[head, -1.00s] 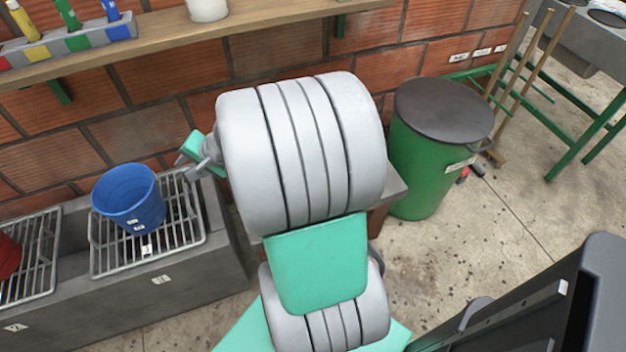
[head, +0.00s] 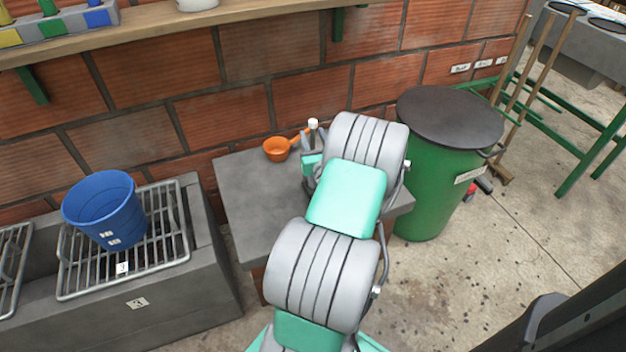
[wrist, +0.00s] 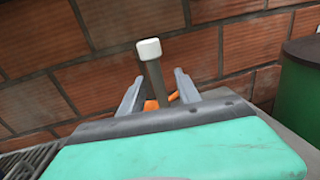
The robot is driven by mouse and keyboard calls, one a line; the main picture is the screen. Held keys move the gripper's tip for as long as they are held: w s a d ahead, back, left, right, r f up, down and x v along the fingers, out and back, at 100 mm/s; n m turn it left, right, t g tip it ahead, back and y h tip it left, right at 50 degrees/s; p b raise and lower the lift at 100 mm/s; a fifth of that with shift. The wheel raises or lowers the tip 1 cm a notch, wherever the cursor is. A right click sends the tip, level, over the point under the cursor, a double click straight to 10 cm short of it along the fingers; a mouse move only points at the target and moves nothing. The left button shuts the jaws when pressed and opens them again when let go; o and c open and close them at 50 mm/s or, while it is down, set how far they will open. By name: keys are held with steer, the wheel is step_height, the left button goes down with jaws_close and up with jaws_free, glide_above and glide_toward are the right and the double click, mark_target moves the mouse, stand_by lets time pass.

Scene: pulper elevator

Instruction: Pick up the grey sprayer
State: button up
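The grey sprayer (wrist: 154,72) has a slim grey body and a white cap, and stands upright in the wrist view. Its white top also shows in the head view (head: 313,124), above the grey counter. My gripper (wrist: 158,90) is open, with one finger to each side of the sprayer and gaps visible on both sides. The sprayer's lower part is hidden behind my gripper body in the wrist view. In the head view my gripper (head: 312,155) is low over the counter, partly covered by my arm.
The grey counter (head: 245,190) stands against a brick wall, its left part clear. An orange scoop (head: 276,149) lies just left of the sprayer. A green bin (head: 440,195) with a dark lid stands right. A blue bucket (head: 105,210) sits on a rack at left.

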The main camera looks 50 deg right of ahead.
steer(key=x, duration=0.2)
steer(key=shift+w+d, duration=0.25)
steer(key=shift+w, duration=0.1)
steer(key=shift+c, duration=0.3)
jaws_close()
stand_by(0.8)
